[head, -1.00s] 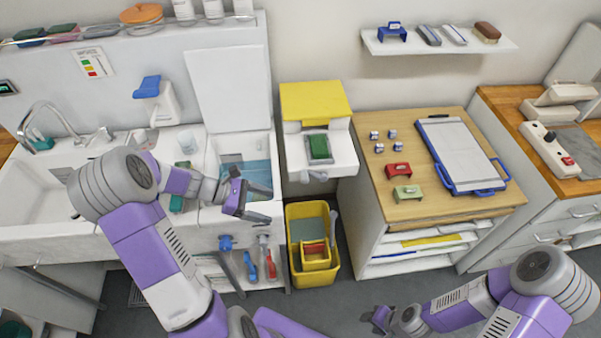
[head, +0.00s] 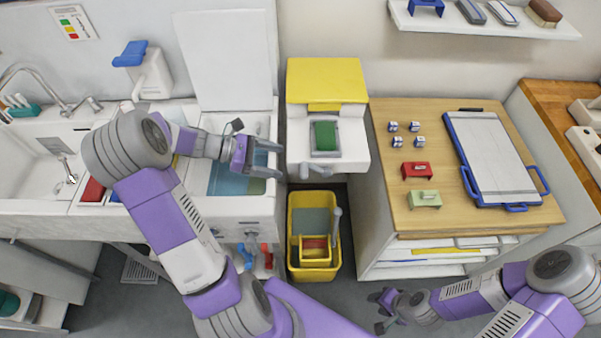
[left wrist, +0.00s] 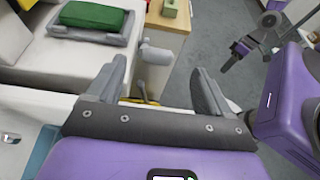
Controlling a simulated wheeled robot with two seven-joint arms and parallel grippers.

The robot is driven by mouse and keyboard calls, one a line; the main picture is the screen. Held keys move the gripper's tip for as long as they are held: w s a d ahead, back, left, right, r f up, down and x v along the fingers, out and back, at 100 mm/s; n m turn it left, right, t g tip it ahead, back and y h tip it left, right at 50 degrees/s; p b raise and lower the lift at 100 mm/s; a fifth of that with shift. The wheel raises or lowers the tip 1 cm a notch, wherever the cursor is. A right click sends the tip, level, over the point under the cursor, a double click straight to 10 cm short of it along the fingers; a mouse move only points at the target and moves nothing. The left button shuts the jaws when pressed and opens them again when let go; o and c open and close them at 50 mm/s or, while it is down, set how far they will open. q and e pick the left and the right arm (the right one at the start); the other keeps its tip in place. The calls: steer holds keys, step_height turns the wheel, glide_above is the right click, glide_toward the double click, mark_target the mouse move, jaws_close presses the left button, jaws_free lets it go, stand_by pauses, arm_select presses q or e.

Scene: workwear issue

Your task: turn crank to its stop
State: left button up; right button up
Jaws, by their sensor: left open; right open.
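The crank (head: 312,171) is a grey-white handle low on the front of a white machine with a yellow top (head: 326,80). In the left wrist view the crank (left wrist: 155,56) shows ahead, between the lines of my fingers and beyond their tips. My left gripper (head: 279,160) is open and empty, just left of the machine, with its fingers pointing right. Its open fingers also show in the left wrist view (left wrist: 158,76). I see no contact with the crank. My right gripper (head: 380,312) is open and empty, low and right of the yellow bucket.
A green pad (head: 325,135) sits in the machine's tray. A yellow bucket (head: 296,240) stands on the floor below. A basin with blue water (head: 225,185) lies under my left forearm.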

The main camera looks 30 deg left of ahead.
mark_target(300, 170)
arm_select(q)
step_height(300, 170, down, 2)
steer(key=shift+b, duration=0.5)
steer(key=shift+b+x, duration=0.7)
steer(key=shift+x, duration=3.05)
arm_select(e)
steer(key=shift+f, duration=1.7)
arm_select(q)
steer(key=shift+c, duration=0.2)
